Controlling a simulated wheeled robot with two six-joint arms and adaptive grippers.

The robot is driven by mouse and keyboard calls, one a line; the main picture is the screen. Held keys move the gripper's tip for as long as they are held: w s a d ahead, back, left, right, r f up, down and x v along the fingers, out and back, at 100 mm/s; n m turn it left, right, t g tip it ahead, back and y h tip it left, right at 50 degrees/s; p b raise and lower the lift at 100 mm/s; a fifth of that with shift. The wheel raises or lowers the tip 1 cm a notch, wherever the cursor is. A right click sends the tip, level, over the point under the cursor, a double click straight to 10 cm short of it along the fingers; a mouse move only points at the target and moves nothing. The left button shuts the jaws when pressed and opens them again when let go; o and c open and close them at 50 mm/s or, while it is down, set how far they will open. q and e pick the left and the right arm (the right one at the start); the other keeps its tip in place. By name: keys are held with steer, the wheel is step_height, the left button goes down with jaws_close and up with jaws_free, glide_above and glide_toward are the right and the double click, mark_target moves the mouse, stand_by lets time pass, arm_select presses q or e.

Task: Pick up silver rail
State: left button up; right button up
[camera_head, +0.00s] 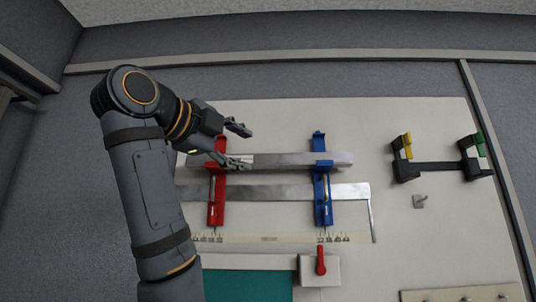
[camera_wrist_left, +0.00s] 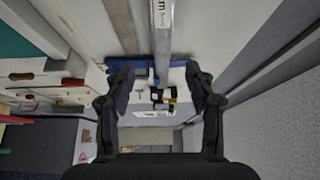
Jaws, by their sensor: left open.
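A long silver rail (camera_head: 290,160) lies left to right across the upper parts of a red holder (camera_head: 217,185) and a blue holder (camera_head: 322,190). My left gripper (camera_head: 244,146) is open, with its fingers spread near the rail between the two holders, closer to the red one. In the left wrist view the rail (camera_wrist_left: 163,40) runs up the picture between my two open fingers, with space on both sides. It is not clear how high the fingers are above it. My right gripper is not in view.
A flat metal strip (camera_head: 270,192) lies parallel below the rail. A white block with a red lever (camera_head: 321,262) stands below, beside a green mat (camera_head: 248,285). A black stand with yellow and green clips (camera_head: 437,168) is at right.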

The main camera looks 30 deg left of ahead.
mark_target(264, 159)
arm_select(q)
steer(key=w, duration=0.2)
steer(key=w+a+p, duration=0.1)
steer(key=w, duration=0.1)
steer(key=shift+w+f, duration=0.15)
steer(key=shift+w, duration=0.25)
steer(key=shift+w+a+f+p, duration=0.2)
steer(key=shift+w+a+p, duration=0.1)
steer(key=shift+w, duration=0.3)
steer(key=shift+w+d+r+p, duration=0.3)
steer(key=shift+w+r+p, duration=0.3)
steer(key=shift+r+p, duration=0.4)
steer(key=w, duration=0.1)
steer(key=w+f+p, duration=0.1)
steer(key=w, duration=0.1)
steer(key=shift+w+a, duration=0.1)
steer(key=shift+a, duration=0.05)
steer(key=shift+w+a, duration=0.1)
steer(key=shift+w, duration=0.1)
steer(key=shift+s, duration=0.35)
steer(key=c, duration=0.4)
steer(key=shift+r, duration=0.1)
jaws_close()
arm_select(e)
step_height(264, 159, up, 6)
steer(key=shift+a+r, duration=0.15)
